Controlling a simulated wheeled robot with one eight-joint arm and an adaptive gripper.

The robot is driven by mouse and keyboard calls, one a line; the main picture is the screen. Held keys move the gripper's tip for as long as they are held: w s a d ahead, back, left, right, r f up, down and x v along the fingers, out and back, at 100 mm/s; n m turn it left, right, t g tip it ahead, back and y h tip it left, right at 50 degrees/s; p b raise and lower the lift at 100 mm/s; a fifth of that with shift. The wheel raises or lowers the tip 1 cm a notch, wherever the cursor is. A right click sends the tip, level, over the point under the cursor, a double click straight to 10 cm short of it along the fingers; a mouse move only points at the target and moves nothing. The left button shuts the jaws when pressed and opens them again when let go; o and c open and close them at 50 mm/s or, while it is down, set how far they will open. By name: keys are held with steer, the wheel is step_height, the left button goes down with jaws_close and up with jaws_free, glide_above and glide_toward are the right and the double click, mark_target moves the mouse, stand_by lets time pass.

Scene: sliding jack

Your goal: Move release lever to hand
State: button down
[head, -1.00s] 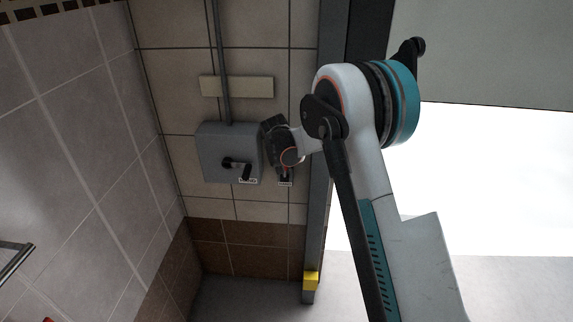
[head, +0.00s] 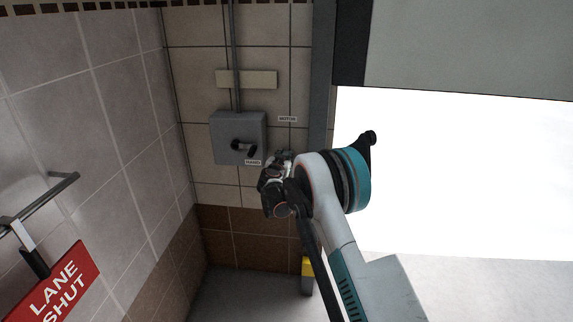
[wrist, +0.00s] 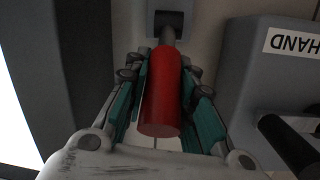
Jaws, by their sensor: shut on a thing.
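The release lever shows in the wrist view as a red cylindrical grip (wrist: 163,95) on a grey stem that runs to a grey mount (wrist: 168,20). My gripper (wrist: 160,88) has its teal-padded fingers shut around the grip, one on each side. In the head view my gripper (head: 281,158) is just off the lower right corner of the grey wall box (head: 228,125) and hides the lever. A small label, seemingly MOTOR (head: 287,119), is on the wall above my gripper. A HAND label (wrist: 293,43) shows upside down on the box in the wrist view.
A black crank handle (head: 240,147) sticks out from the box; it also shows close beside my fingers in the wrist view (wrist: 288,145). A dark door post (head: 322,110) stands to the right. A rail (head: 45,200) and a red LANE SHUT sign (head: 58,283) are on the left.

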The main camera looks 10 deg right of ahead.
steer(key=shift+s+a+f+t+h+b, duration=0.15)
steer(key=shift+s+f+t+h+b, duration=0.15)
steer(key=shift+f+t+b, duration=0.3)
steer(key=shift+r, duration=0.15)
steer(key=c, duration=1.3)
jaws_free()
steer(key=shift+c, duration=0.2)
steer(key=v, duration=1.2)
